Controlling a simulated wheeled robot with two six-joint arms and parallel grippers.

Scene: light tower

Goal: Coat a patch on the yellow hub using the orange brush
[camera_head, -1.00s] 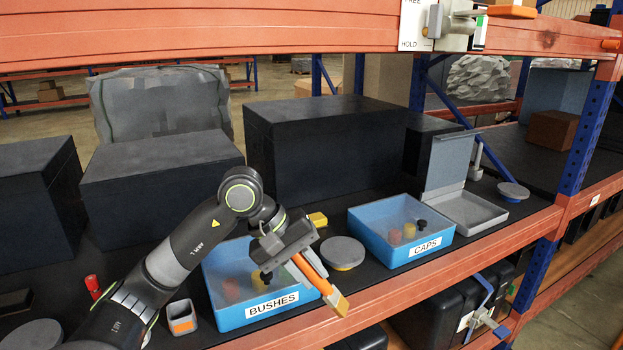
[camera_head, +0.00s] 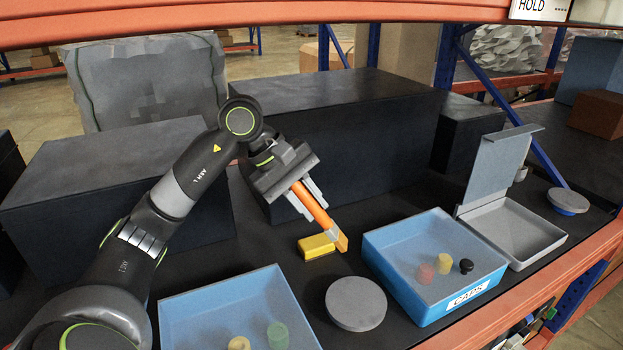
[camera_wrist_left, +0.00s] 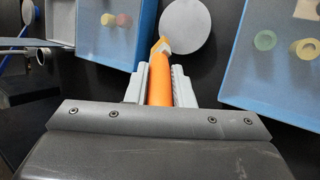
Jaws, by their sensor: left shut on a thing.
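My left gripper (camera_head: 300,196) is shut on the orange brush (camera_head: 316,209), whose handle slants down and right to a yellowish tip (camera_head: 341,243). In the left wrist view the brush (camera_wrist_left: 160,80) sticks out between the fingers, its tip in front of the edge of a round grey disc (camera_wrist_left: 186,27). That disc (camera_head: 355,303) lies on the black shelf below and nearer than the tip; no yellow shows on it now, though yellow showed under its rim earlier. A yellow block (camera_head: 317,246) lies just left of the tip; I cannot tell whether they touch. The right gripper is out of view.
A blue CAPS bin (camera_head: 405,287) stands right of the disc, and another blue bin (camera_head: 178,311) stands left of it. A grey lidded tray (camera_head: 519,232) and a blue-based disc (camera_head: 568,201) are farther right. Large dark boxes (camera_head: 350,125) stand behind the arm.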

